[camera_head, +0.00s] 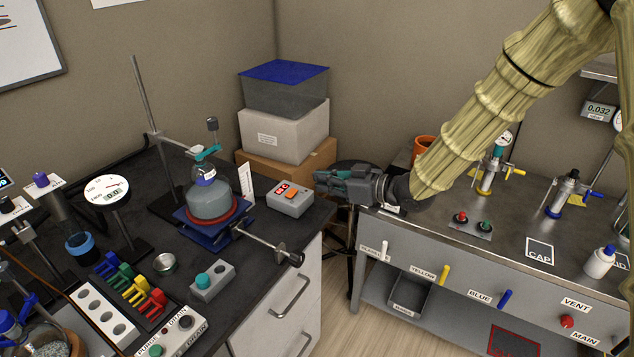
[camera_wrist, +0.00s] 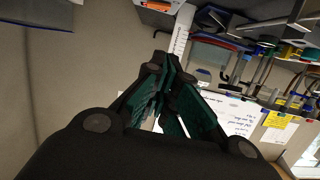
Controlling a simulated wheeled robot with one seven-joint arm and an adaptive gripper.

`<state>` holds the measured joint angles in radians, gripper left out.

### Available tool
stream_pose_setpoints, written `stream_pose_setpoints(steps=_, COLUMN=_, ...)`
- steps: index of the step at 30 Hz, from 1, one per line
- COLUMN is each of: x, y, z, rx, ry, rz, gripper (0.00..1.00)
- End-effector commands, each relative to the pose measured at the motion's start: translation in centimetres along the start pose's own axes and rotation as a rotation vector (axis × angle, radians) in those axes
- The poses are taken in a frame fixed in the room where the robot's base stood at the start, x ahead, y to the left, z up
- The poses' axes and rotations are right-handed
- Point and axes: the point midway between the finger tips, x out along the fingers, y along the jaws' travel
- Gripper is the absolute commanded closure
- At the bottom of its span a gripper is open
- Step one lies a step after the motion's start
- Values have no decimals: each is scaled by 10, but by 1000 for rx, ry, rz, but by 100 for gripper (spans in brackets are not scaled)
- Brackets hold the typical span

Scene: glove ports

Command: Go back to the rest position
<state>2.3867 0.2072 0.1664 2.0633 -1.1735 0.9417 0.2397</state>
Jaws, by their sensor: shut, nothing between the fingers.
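My gripper (camera_head: 328,179) is at the end of my sleeved arm, which reaches in from the upper right in the head view. It hangs in the air near the gap between the dark left bench and the grey right bench, and points left. In the wrist view my gripper (camera_wrist: 160,70) shows its teal-lined fingers drawn together with nothing held between them. In the head view the fingertips appear close to a grey box with a red display (camera_head: 290,197) on the left bench; I cannot tell the exact distance.
The left bench carries a flask (camera_head: 211,197) on a blue lifting stand, a round gauge (camera_head: 103,190) and coloured clips (camera_head: 135,285). Stacked boxes (camera_head: 284,130) stand behind. The right bench holds valves (camera_head: 494,165), a white bottle (camera_head: 599,262) and an orange pot (camera_head: 424,147).

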Motion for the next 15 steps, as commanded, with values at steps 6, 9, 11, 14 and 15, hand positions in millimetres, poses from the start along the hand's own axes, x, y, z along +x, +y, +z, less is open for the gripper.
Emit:
stream_pose_setpoints(steps=6, x=-1, y=0, z=0, rx=0, ry=0, rz=0, gripper=100)
stream_pose_setpoints(steps=9, x=-1, y=0, z=0, rx=1, ry=0, rz=0, gripper=100)
stream_pose_setpoints(steps=11, x=0, y=0, z=4, rx=7, ry=-5, rz=3, gripper=100)
stream_pose_setpoints(steps=14, x=0, y=-2, z=26, rx=44, ry=-30, rz=24, gripper=100)
stream_pose_setpoints(steps=15, x=-1, y=-3, z=40, rx=69, ry=-47, rz=38, gripper=100)
